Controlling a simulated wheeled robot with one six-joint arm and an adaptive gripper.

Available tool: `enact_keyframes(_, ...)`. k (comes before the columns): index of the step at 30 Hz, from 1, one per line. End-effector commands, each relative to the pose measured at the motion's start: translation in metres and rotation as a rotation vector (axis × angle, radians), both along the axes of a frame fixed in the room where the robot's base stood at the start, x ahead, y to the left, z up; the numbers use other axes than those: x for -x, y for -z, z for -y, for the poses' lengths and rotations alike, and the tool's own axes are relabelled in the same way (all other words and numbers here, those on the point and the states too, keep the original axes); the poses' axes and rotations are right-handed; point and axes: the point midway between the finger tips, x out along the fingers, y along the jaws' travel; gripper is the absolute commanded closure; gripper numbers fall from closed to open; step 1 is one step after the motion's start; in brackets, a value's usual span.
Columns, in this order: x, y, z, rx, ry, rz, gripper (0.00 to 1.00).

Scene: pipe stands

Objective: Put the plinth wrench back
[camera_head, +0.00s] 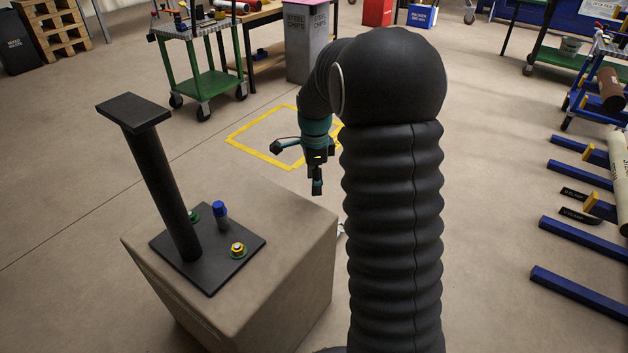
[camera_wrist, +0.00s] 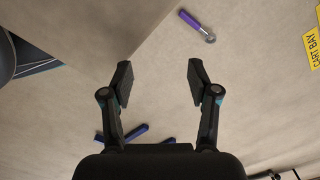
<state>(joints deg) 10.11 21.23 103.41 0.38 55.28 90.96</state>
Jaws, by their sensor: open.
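A wrench-like tool with a purple handle and a round silver head (camera_wrist: 195,24) lies at the top of the wrist view, apparently on the floor. It lies beyond my fingertips, apart from them. I cannot make it out in the head view, where my arm hides part of the floor. The plinth (camera_head: 285,262) is a large beige block at the lower left of the head view. My gripper (camera_head: 317,186) hangs above and beyond the plinth's far right corner. In the wrist view, its two fingers (camera_wrist: 160,82) are spread apart with nothing between them.
Blue floor bars (camera_head: 583,237) lie right. A green cart (camera_head: 207,85) stands behind. A yellow floor outline (camera_head: 250,148) borders clear floor.

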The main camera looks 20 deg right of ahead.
Motion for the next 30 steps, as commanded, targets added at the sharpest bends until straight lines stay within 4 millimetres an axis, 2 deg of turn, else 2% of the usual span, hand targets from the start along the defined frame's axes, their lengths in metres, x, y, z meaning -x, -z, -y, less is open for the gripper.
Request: enact_keyframes(30,0.000,-0.053,0.000,0.000,0.000,0.000,0.40)
